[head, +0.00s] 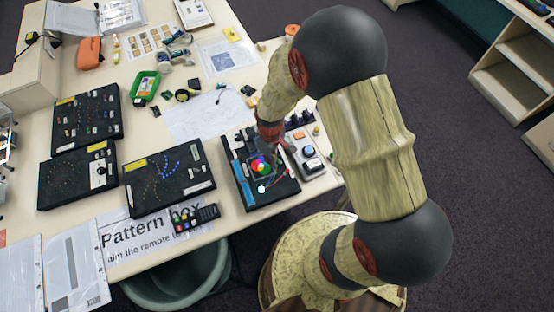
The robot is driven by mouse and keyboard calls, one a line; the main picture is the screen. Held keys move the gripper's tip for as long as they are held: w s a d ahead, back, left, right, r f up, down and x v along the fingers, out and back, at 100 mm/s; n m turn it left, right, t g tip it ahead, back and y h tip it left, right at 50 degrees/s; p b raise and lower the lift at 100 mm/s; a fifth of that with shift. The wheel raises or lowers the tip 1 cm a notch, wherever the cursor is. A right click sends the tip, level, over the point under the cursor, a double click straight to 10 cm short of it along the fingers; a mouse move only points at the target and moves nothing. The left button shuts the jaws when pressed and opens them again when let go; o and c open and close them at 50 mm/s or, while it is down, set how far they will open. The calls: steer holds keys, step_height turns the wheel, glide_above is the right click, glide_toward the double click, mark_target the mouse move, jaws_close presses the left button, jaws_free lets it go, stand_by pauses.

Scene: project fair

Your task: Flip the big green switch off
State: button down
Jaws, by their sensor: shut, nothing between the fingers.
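A black box (235,188) lies near the table's front edge, with a blue strip along its left side. A round cluster of red, green and blue (260,166) shows on its top, and a pale round spot sits just below it. The green patch there may be the big green switch, but it is too small to tell its shape or position. My gripper (276,147) is shut and empty, pointing down over the far part of this box. The gripper and wrist hide part of the box, and I cannot tell whether the fingers touch it.
A grey panel with a round blue button (309,151) stands right of the box. A black panel with blue lights (168,178) lies to the left, with a remote (197,217) before it. A green tray (145,86) and papers lie farther back. A bin (178,278) stands below the table edge.

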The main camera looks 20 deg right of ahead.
steer(key=shift+f+b, duration=0.45)
steer(key=shift+f, duration=0.3)
steer(key=shift+d, duration=0.6)
steer(key=shift+r, duration=0.15)
steer(key=shift+a+r+p, duration=0.15)
steer(key=shift+r+p, duration=1.1)
steer(key=shift+r, duration=0.5)
steer(key=shift+a+r+p, duration=0.15)
steer(key=shift+r+p, duration=1.05)
steer(key=shift+r, duration=0.5)
